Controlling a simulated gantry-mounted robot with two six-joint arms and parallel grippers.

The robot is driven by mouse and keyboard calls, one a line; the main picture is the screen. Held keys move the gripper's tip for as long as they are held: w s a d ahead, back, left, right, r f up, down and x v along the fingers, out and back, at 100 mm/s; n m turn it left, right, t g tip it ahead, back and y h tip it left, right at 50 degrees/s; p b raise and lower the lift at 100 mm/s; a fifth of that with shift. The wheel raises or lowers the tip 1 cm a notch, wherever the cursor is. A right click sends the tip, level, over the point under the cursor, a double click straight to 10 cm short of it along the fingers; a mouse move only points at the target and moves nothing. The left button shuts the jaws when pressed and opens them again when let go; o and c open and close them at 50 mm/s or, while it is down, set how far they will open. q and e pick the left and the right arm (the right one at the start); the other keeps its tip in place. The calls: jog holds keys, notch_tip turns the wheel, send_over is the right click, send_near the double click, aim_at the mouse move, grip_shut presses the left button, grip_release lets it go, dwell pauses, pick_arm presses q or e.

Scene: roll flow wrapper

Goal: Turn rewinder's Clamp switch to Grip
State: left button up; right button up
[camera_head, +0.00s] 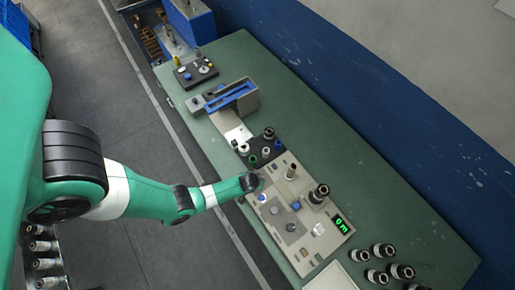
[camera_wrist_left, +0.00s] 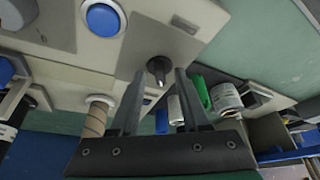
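In the left wrist view, a small black switch knob (camera_wrist_left: 158,67) stands out from a beige panel (camera_wrist_left: 150,38), close to a large blue button (camera_wrist_left: 102,18). I cannot read its label or tell its setting. My left gripper (camera_wrist_left: 159,78) is open, with one fingertip on each side of the knob and gaps showing. In the head view, my left gripper (camera_head: 251,182) is at the left edge of the beige control panel (camera_head: 312,236), whose green display reads 0 m. The knob is not distinguishable there. My right gripper is in neither view.
In the head view, a dark block with small bottles (camera_head: 265,150) and a blue-and-grey device (camera_head: 233,95) sit farther up the green table (camera_head: 365,190). Dark rolls (camera_head: 383,250) stand at lower right.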

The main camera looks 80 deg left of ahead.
pick_arm(q)
grip_shut()
jog(key=shift+m, duration=0.3)
jog(key=m, duration=0.1)
jog(key=m+t+h+p, duration=0.1)
jog(key=m, duration=0.1)
jog(key=shift+s+a+m, duration=0.15)
jog(key=shift+a+m, duration=0.05)
jog(key=shift+m, duration=0.1)
jog(key=m+h, duration=0.1)
jog(key=m, duration=0.2)
jog(key=shift+a+t+h, duration=0.1)
jog(key=shift+t+h, duration=0.2)
jog(key=shift+h, duration=0.1)
jog(key=m+h+b, duration=0.1)
jog(key=m+b, duration=0.1)
jog(key=m, duration=0.2)
jog(key=shift+a+m, duration=0.15)
jog(key=shift+m, duration=0.15)
jog(key=shift+h, duration=0.3)
jog(key=shift+o, duration=0.3)
grip_release()
